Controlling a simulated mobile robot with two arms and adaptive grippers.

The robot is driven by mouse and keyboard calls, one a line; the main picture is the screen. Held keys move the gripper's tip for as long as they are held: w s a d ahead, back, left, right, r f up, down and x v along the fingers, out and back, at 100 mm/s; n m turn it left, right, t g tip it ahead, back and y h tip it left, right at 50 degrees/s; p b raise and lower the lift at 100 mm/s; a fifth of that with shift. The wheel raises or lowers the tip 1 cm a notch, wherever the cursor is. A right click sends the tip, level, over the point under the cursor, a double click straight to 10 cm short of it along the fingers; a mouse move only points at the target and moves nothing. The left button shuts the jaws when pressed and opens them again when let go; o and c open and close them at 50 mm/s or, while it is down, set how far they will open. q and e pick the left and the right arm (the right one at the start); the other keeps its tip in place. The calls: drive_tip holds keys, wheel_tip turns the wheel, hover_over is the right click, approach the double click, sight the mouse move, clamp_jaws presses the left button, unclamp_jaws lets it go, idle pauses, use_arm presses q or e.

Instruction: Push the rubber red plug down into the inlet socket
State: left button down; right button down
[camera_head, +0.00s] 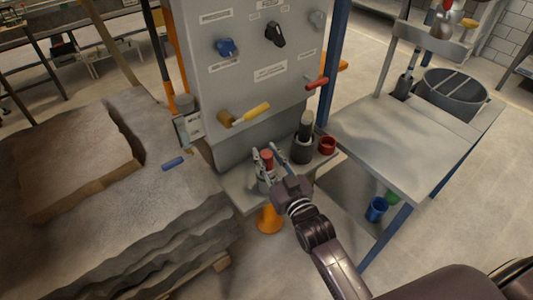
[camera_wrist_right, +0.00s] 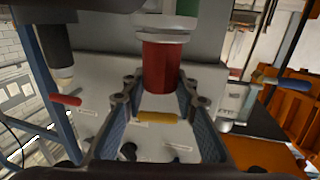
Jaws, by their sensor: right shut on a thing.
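The red rubber plug (camera_head: 267,157) stands upright on the small shelf in front of the grey panel. In the right wrist view the plug (camera_wrist_right: 161,66) lies between my fingers, with its end against a pale collar (camera_wrist_right: 163,28), apparently the inlet socket. How deep the plug sits in it cannot be told. My right gripper (camera_head: 265,160) is shut on the plug, its fingers on either side. It also shows in the right wrist view (camera_wrist_right: 160,88). The lower socket is partly hidden by the fingers in the head view. My left gripper is not in view.
A yellow-handled lever (camera_head: 250,115) and red handle (camera_head: 317,83) project from the panel above.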

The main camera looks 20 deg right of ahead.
drive_tip(key=c, duration=1.5)
unclamp_jaws()
drive_tip(key=shift+o, duration=0.2)
drive_tip(key=shift+f, duration=0.1)
drive_tip(key=s+d, duration=0.1)
drive_tip(key=s, duration=1.1)
drive_tip(key=shift+d, duration=0.2)
